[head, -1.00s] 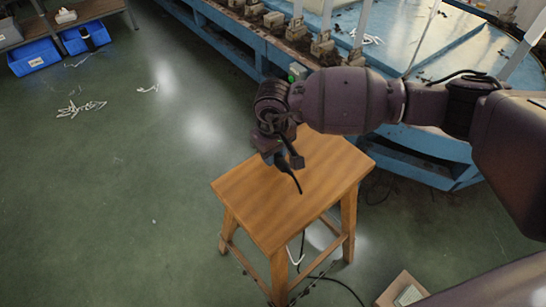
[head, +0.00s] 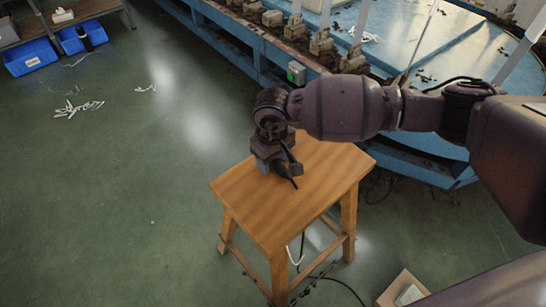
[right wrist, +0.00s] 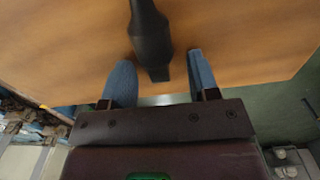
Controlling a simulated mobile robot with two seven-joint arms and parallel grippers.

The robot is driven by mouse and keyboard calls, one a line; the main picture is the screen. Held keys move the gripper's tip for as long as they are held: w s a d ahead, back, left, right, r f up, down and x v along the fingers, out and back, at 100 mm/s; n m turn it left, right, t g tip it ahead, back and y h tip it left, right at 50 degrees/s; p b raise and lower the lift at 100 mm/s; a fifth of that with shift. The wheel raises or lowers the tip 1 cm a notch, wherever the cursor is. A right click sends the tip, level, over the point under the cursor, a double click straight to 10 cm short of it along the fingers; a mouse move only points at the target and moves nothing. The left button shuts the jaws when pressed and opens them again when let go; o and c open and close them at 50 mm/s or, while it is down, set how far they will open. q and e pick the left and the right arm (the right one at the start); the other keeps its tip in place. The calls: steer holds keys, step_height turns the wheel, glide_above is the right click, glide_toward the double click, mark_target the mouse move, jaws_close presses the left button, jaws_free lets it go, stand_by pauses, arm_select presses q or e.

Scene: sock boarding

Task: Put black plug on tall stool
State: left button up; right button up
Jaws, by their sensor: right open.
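The tall stool (head: 240,200) is wooden with a square top and stands in the middle of the head view. The black plug (right wrist: 150,40) is at the stool top in the right wrist view, between the two blue-grey fingers with a gap on each side. In the head view the plug (head: 292,180) shows as a dark tapered shape, partly hidden by my gripper. My right gripper (head: 270,165) is low over the far part of the stool top, and its fingers are open around the plug. My left gripper is not in view.
A blue platform (head: 410,158) with metal fixtures stands behind the stool. Blue bins (head: 30,57) sit by a shelf at the far left. An open cardboard box (head: 402,288) and black cables lie on the floor near the stool. The green floor at left is mostly clear.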

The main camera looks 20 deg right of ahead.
steer(key=shift+r, duration=0.6)
step_height(320, 180, up, 11)
steer(key=p, duration=0.2)
